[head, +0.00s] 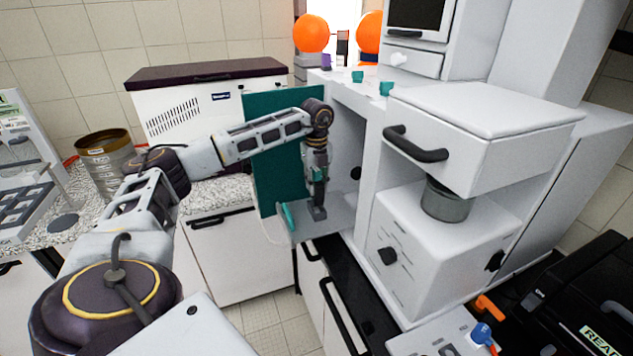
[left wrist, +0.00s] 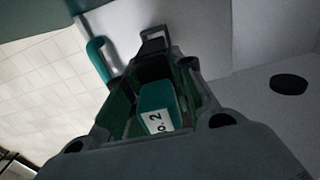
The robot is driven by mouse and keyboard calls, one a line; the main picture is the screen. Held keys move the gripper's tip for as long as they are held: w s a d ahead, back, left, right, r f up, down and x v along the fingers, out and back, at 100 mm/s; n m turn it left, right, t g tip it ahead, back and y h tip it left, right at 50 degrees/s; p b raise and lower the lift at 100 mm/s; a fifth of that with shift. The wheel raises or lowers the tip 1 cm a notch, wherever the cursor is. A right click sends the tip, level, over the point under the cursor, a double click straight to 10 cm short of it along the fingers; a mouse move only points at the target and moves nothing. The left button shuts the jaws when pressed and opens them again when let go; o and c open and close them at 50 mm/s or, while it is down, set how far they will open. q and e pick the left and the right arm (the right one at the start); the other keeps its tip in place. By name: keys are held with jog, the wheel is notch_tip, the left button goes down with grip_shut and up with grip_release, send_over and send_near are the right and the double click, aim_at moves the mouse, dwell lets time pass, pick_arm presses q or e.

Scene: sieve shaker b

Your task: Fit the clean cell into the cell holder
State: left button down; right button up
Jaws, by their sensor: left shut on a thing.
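My left gripper (head: 317,208) points down inside an open compartment of the white machine, beside the open teal door (head: 272,150). In the left wrist view it is shut on a teal cell (left wrist: 155,98), with a white label reading "o. 2" between the fingers. My right gripper is not in view.
Two small teal pieces (head: 357,76) (head: 386,88) and a purple one (head: 326,61) stand on the machine's top ledge. The door's teal handle (head: 288,217) is close left of my gripper. A white unit with a black handle (head: 415,146) stands to the right.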

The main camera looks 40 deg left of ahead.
aim_at(317, 169)
pick_arm(q)
jog(key=shift+f, duration=0.7)
dwell(2.1)
jog(key=shift+f+b, duration=0.95)
jog(key=shift+f, duration=1.3)
dwell(1.1)
jog(key=c, duration=1.1)
grip_release()
jog(key=shift+r, duration=0.15)
jog(key=shift+r, duration=5.9)
